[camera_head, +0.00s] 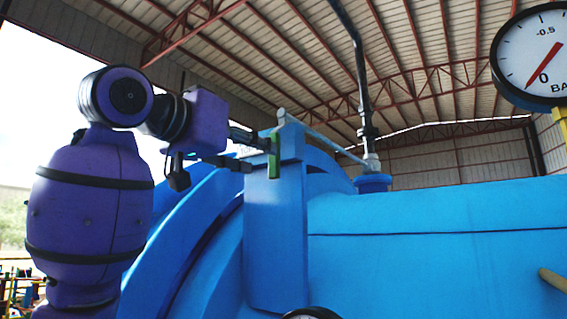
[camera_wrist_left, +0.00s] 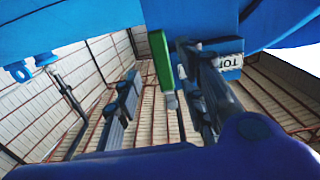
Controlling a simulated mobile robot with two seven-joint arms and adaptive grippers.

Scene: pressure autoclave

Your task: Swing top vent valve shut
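A green lever handle (camera_head: 274,155) hangs roughly upright at the edge of the blue vessel, below a small grey-green fitting at the top of the block. The green handle also shows in the left wrist view (camera_wrist_left: 160,58), beside a white label (camera_wrist_left: 230,62) that begins "TOP". My left gripper (camera_head: 254,150) reaches in from the left beside the handle. In the left wrist view my left gripper (camera_wrist_left: 160,72) has its fingers spread, with the green handle showing between them. Contact cannot be told. My right gripper is not in view.
The blue vessel (camera_head: 440,230) fills the lower right. A grey pipe (camera_head: 360,80) rises from its top, and a slanted grey bar (camera_head: 325,138) runs towards it. A pressure gauge (camera_head: 543,60) stands at the upper right. Open air lies above the vessel.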

